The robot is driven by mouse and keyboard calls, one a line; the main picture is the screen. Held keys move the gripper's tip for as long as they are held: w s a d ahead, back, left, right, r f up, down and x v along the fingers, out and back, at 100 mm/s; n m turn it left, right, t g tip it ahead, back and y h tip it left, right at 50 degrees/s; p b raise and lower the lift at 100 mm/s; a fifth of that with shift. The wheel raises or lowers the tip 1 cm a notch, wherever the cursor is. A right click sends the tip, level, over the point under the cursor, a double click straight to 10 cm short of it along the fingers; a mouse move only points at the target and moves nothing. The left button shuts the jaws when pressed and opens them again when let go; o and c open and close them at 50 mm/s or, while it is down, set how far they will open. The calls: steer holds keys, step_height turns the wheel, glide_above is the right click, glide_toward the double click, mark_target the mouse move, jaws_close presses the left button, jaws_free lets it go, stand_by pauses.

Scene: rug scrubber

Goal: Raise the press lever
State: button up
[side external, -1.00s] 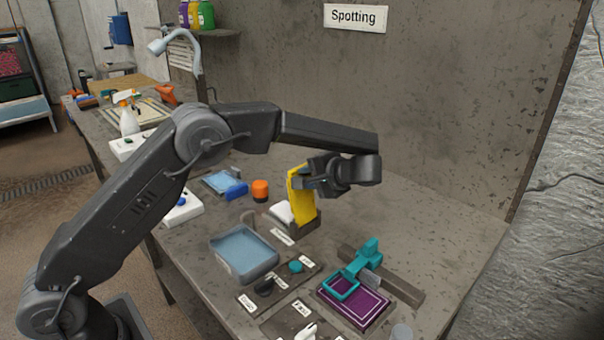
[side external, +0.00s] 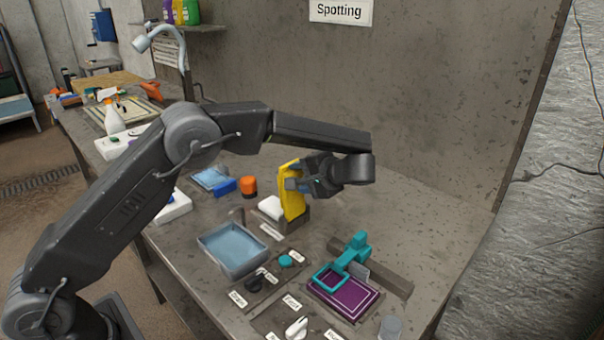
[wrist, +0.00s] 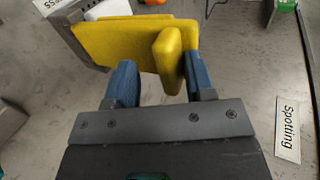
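A yellow lever plate (side external: 292,203) stands nearly upright in a small grey holder (side external: 294,222) beside a white block (side external: 271,207). I take this plate for the press lever; a partly cut-off, upside-down label (wrist: 52,5) beside it seems to end in "SS". In the wrist view the yellow plate (wrist: 110,40) lies across the front of my gripper (wrist: 160,78). Its raised yellow fin (wrist: 168,58) sits between the two blue fingers, near the right one, with a clear gap to the left one. My gripper (side external: 299,185) is open at the plate's upper part. Contact is unclear.
A teal frame lever (side external: 336,275) stands over a purple mat (side external: 342,296) to the right. A blue tray (side external: 232,252), labelled knobs (side external: 286,261) and an orange-topped item (side external: 249,186) are nearby. The wall with the "Spotting" sign (side external: 341,11) is behind. Bench right of my gripper is clear.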

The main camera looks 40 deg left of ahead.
steer(key=shift+d+r, duration=0.2)
steer(key=shift+d, duration=0.2)
steer(key=v, duration=1.3)
steer(key=shift+a+r, duration=0.1)
steer(key=s+a+r+m+t+h, duration=0.2)
steer(key=s+a+r+h, duration=0.55)
steer(key=s, duration=0.55)
steer(key=s+f+n+t+h, duration=0.1)
steer(key=s+f+h, duration=0.1)
steer(key=s, duration=0.7)
steer(key=s+f+n+t+h, duration=0.1)
steer(key=s+f+t+h, duration=0.1)
steer(key=s, duration=0.8)
steer(key=shift+a+f+t+h, duration=0.3)
steer(key=shift+a+f+h, duration=0.15)
steer(key=shift+h, duration=0.1)
